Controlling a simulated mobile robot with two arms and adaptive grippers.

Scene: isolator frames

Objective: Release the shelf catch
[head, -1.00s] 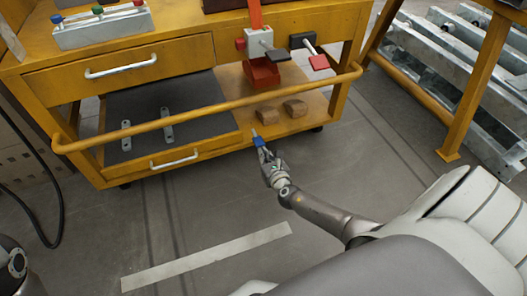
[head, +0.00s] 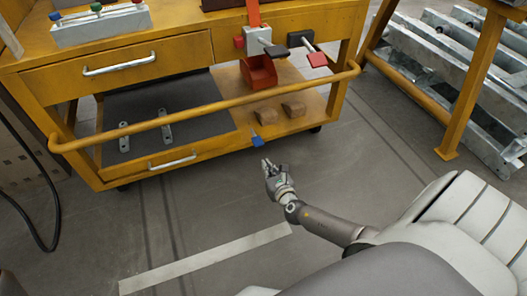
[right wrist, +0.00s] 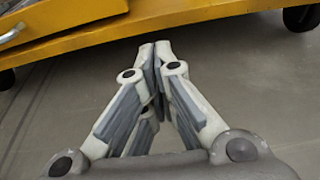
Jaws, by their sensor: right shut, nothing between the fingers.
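The shelf catch appears to be the small blue piece (head: 257,141) at the front edge of the cart's lower shelf (head: 215,147), right of the lower handle. It looks slightly tilted; its exact position is too small to tell. My right gripper (head: 267,164) is below and slightly right of the blue piece in the head view, apart from it. In the right wrist view the fingers (right wrist: 154,48) meet at their tips with nothing between them, and the blue piece is not visible there. My left gripper is not in view.
A yellow rail (head: 210,108) runs across the cart's front above the lower shelf. Two brown blocks (head: 292,110) and two grey brackets (head: 165,127) lie on that shelf. The floor before the cart is clear, with a pale strip (head: 205,259).

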